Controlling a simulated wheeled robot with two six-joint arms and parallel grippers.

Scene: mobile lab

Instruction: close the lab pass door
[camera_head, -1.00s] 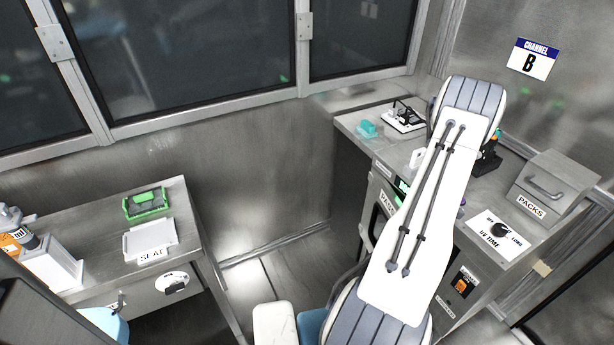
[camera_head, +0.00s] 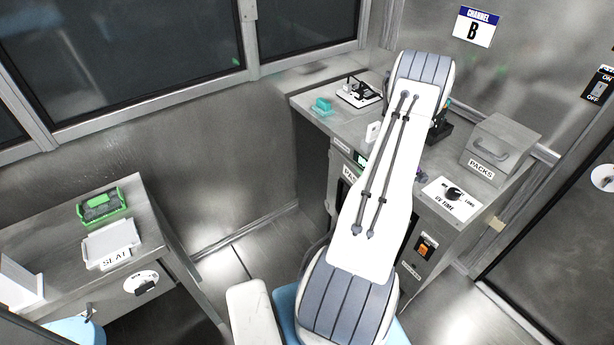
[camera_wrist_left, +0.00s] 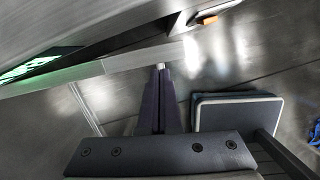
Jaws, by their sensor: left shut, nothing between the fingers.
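The pass cabinet (camera_head: 408,225) stands at the right in the head view, with a "PASS" label on its front. Its pass door (camera_head: 333,190) shows only as a narrow strip left of my large white-and-grey arm link, which hides the rest. In the left wrist view, a pale door edge (camera_wrist_left: 125,62) runs across the upper part, with a dark gap behind it and a green glow at left. My left gripper (camera_wrist_left: 160,68) is shut and empty, its tips at or very near this edge; contact is unclear. My right gripper is not in view.
The bench top holds a "PACKS" box (camera_head: 500,143), a "UV TIME" knob (camera_head: 453,193) and a teal item (camera_head: 321,106). An orange switch (camera_head: 425,247) is on the cabinet front. A left bench (camera_head: 50,225) carries a green tray (camera_head: 103,206). Floor shows between the benches.

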